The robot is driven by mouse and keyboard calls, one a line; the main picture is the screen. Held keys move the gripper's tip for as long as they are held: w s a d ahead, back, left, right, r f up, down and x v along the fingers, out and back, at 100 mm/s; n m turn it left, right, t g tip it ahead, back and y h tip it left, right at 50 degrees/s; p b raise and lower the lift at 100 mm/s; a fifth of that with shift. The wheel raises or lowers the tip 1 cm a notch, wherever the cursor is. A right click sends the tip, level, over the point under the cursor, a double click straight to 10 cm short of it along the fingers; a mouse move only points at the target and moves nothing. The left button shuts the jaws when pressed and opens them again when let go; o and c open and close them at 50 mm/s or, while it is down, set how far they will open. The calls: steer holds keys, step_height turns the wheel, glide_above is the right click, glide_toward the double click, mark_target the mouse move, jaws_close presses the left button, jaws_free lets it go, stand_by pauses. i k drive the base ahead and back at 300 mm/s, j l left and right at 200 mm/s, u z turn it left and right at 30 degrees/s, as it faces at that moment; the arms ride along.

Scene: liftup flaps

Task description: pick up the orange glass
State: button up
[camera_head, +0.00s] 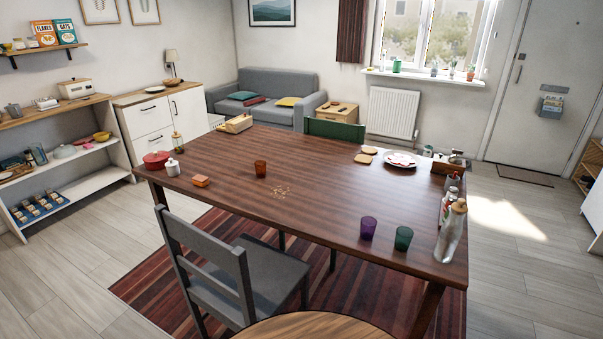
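The orange glass (261,169) stands upright on the dark wooden table (320,204), left of the table's middle. It looks small and amber-brown, with clear space around it. Crumbs (282,191) lie on the table just in front and to the right of it. A purple glass (368,228) and a green glass (403,238) stand side by side near the table's front right. My gripper is not in view.
A grey chair (207,262) stands at the table's near left side. A red pot (157,160), white jar (172,167) and orange block (200,181) sit at the left end. Bottles (450,228) crowd the right edge. A round wooden top (316,328) fills the bottom edge.

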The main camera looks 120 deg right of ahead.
mark_target(261, 169)
steer(key=z, duration=2.1)
